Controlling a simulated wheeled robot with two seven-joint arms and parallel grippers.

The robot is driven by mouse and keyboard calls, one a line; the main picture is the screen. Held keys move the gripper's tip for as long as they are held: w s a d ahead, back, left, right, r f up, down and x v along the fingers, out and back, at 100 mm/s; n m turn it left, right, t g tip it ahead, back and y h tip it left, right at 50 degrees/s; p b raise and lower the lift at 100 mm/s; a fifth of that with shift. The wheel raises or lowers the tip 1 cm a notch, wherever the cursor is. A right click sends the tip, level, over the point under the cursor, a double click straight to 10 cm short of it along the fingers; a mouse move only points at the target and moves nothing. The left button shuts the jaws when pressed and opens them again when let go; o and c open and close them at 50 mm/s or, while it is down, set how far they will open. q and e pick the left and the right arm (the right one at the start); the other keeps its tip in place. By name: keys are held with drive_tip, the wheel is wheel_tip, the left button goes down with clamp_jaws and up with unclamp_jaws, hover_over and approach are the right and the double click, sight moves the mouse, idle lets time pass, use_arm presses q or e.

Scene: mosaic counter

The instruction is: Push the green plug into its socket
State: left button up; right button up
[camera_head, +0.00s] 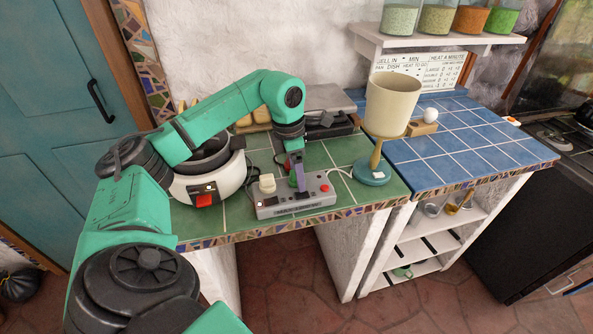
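The grey power strip (310,201) lies near the front edge of the green-tiled counter. Its top has dark socket areas and a red button (324,188) at the right end. My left gripper (297,181) points down at the middle of the strip, with a purple finger showing. A small green piece beside that finger seems to be the green plug (292,180); the fingers largely hide it. I cannot tell whether the gripper holds it or how deep it sits. A cream plug (267,183) stands at the strip's left end. My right gripper is out of view.
A white rice cooker (208,188) stands left of the strip, close to my arm. A beige cup (391,103) rests on a stand with a teal base (371,172) to the right. The blue-tiled counter (465,150) is mostly clear.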

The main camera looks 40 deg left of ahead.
sight(293, 171)
use_arm(q)
drive_tip(key=r, duration=0.8)
drive_tip(key=shift+s+a, duration=0.25)
drive_tip(key=shift+s, duration=0.05)
wheel_tip(293, 171, up, 6)
drive_tip(key=s+p, duration=0.1)
drive_tip(key=p, duration=0.1)
drive_tip(key=shift+a+r, duration=0.25)
drive_tip(key=shift+f, duration=0.1)
